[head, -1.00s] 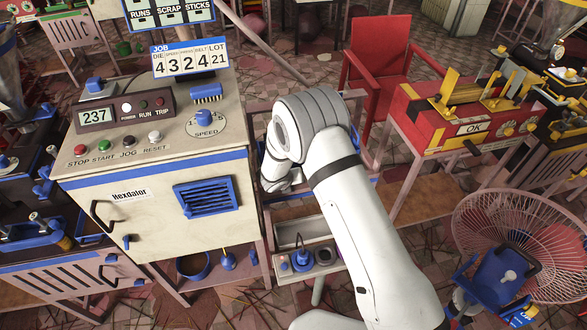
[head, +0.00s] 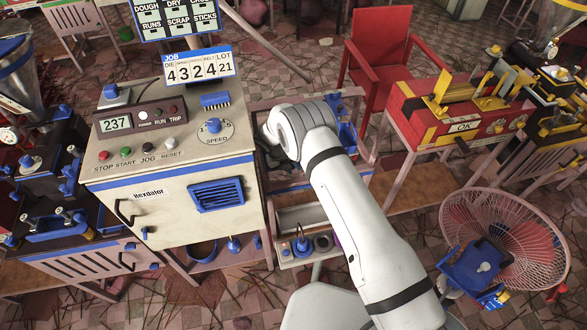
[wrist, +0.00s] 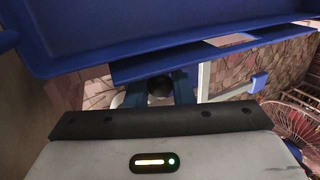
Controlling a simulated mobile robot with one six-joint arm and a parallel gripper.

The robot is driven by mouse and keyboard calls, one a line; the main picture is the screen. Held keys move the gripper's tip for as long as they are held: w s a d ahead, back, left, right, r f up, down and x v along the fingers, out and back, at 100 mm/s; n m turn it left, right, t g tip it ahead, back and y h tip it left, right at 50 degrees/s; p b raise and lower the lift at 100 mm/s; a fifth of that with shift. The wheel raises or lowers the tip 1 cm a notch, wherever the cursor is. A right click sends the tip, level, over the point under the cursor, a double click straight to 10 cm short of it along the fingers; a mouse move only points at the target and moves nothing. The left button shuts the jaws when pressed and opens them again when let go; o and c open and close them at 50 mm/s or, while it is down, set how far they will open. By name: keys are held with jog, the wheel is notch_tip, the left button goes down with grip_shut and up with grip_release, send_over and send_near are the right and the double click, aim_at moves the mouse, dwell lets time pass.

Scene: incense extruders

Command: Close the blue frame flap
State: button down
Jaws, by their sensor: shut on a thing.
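In the wrist view, a broad blue panel with a raised rim, which I take as the blue frame flap (wrist: 170,35), fills the top of the picture. A narrower blue strip (wrist: 225,55) runs just below it. My gripper (wrist: 160,86) reaches up to the strip's underside, with two dark blue fingers and a dark round shape between them. It is shut at the blue edge, but the exact contact is hidden. In the head view, my white arm covers the gripper and most of the blue part (head: 346,132) on the pink frame behind it.
The beige control cabinet (head: 165,210) stands close left of my arm. A red chair (head: 378,65) is behind, and a red and yellow machine (head: 455,120) is at right. A wire fan (head: 505,235) stands at front right. A small grey box with a blue knob (head: 303,247) sits low beside my arm.

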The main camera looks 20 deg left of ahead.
jog(key=shift+w+a+r+g+h+b, duration=0.2)
jog(key=shift+w+r+g+h+b, duration=0.15)
jog(key=shift+b, duration=0.2)
jog(key=c, duration=1.6)
grip_release()
jog(key=shift+o, duration=1.4)
jog(key=shift+f, duration=0.15)
jog(key=shift+s, duration=0.1)
notch_tip(320, 180, up, 10)
jog(key=shift+r+b, duration=0.1)
jog(key=shift+b, duration=1.15)
